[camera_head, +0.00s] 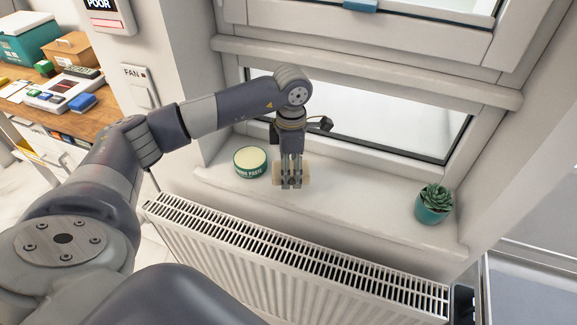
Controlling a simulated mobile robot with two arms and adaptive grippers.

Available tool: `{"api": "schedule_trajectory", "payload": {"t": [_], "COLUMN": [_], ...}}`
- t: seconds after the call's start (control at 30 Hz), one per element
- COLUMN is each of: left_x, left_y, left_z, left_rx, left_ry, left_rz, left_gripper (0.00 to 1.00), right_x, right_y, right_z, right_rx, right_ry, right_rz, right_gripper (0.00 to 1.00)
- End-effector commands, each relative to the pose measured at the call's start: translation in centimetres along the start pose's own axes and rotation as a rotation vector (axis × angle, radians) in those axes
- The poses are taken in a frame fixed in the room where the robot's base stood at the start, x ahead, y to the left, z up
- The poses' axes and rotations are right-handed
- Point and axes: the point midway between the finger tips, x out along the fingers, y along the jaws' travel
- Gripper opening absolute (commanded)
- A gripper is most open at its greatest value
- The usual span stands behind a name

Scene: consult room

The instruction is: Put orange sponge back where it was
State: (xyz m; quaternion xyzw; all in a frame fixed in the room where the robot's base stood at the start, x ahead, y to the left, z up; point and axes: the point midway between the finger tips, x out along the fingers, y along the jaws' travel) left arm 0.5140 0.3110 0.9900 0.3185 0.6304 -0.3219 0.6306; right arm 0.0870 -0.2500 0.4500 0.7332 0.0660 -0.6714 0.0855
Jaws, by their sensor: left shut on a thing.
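My left gripper (291,186) points down over the white window sill and is shut on a pale tan block, the sponge (306,174). The sponge shows on both sides of the fingers, and its middle is hidden behind them. It looks more beige than orange here. It is at or just above the sill (350,210); I cannot tell whether it touches. My right gripper is out of view.
A round green tin (251,161) stands on the sill just left of the gripper. A succulent in a teal pot (434,204) stands at the right end. A white radiator (300,265) runs below the sill. A cluttered wooden desk (75,120) is at the far left.

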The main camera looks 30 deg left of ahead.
Motion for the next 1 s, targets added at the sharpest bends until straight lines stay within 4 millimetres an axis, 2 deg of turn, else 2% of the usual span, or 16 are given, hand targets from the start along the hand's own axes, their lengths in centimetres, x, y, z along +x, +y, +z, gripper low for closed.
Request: {"api": "schedule_trajectory", "payload": {"t": [0.13, 0.3, 0.5, 0.87, 0.9, 1.0], "left_x": [0.1, 1.1, 3.5, 4.2, 4.2, 4.0], "left_y": [1.7, 2.1, 2.1, 2.1, 2.1, 2.1], "left_z": [-0.3, -0.5, -0.4, -0.4, -0.4, -0.4], "left_rx": [0.001, 0.002, 0.003, 0.003, 0.003, 0.003], "left_ry": [-0.002, 0.001, -0.001, -0.002, -0.002, -0.002], "left_rz": [-0.002, -0.004, -0.003, -0.001, -0.001, -0.001], "left_gripper": [0.28, 0.28, 0.28, 0.28, 0.53, 0.71], "right_x": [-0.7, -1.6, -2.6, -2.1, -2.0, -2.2], "right_y": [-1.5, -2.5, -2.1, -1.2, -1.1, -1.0], "right_z": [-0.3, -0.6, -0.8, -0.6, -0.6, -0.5], "right_rx": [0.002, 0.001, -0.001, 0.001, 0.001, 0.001], "right_ry": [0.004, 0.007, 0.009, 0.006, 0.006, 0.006], "right_rz": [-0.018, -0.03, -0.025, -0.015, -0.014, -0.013], "right_gripper": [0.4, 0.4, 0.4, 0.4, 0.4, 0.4]}}
